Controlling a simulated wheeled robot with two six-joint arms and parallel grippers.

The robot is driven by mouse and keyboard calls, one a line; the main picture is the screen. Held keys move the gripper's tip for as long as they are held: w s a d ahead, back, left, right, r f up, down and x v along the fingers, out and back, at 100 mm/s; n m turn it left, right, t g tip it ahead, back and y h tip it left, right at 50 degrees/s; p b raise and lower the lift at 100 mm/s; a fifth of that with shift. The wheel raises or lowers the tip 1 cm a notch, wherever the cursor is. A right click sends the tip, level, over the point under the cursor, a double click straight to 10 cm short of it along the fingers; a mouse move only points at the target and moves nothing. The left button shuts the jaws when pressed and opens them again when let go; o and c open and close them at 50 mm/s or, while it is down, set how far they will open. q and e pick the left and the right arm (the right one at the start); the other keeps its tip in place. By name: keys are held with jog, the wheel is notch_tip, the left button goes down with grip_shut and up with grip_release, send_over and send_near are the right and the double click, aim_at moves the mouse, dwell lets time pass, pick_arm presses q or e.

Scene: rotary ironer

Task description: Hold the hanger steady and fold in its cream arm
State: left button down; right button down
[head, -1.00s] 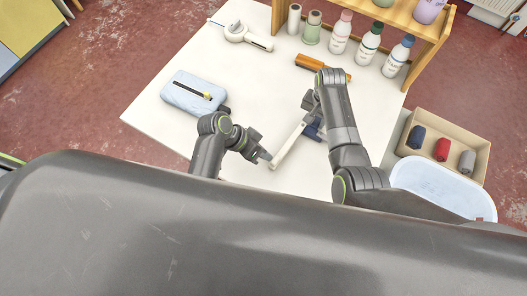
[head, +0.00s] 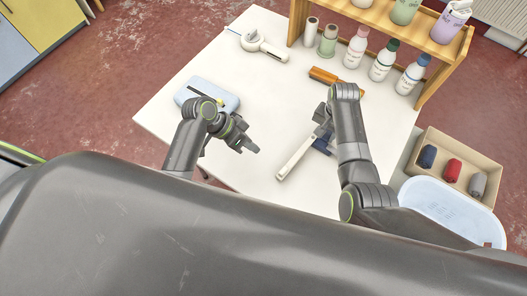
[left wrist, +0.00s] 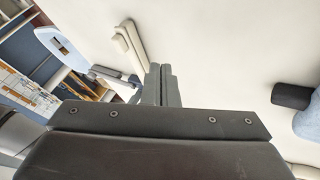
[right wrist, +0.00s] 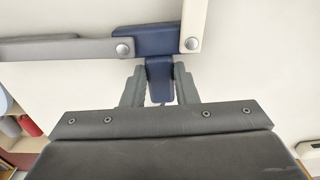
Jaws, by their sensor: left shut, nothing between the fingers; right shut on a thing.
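The hanger has a navy blue middle piece (right wrist: 145,40), a cream arm (right wrist: 194,18) and a grey arm (right wrist: 60,49), each joined by a round pivot. In the head view the cream arm (head: 297,157) slants over the white table; my right arm hides most of the grey arm. My right gripper (right wrist: 159,80) is shut on the navy stem (right wrist: 159,78). My left gripper (head: 253,149) is shut and empty, left of the cream arm and apart from it. In the left wrist view the cream arm (left wrist: 130,46) lies beyond the left fingertips (left wrist: 162,70).
The white table (head: 185,140) holds a light-blue case (head: 215,92), a white handled device (head: 262,43) and an orange-brown tool (head: 325,76). Several bottles stand by a wooden shelf (head: 427,92) at the back right. A cardboard box (head: 480,155) and pale-blue tub (head: 440,210) are at the right.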

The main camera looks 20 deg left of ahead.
pick_arm(q)
jog(key=v, duration=0.5)
jog(key=d+f+n+g, duration=0.1)
jog(key=d+f+n, duration=0.1)
jog(key=n, duration=0.5)
jog(key=d+f+n+g, duration=0.2)
jog(key=n, duration=0.4)
jog(key=d+f+n+g, duration=0.1)
jog(key=d+f+n, duration=0.1)
jog(key=n, duration=0.5)
jog(key=shift+w+f+n+g+h, duration=0.3)
jog(key=shift+w+f+h, duration=0.1)
jog(key=shift+f, duration=0.2)
jog(key=d, duration=0.1)
jog(key=s+d, duration=0.1)
jog(key=d, duration=0.1)
jog(key=shift+s+f, duration=0.2)
jog(key=shift+f, duration=0.15)
jog(key=shift+s+d, duration=0.25)
jog(key=shift+d, duration=0.25)
jog(key=shift+d, duration=0.1)
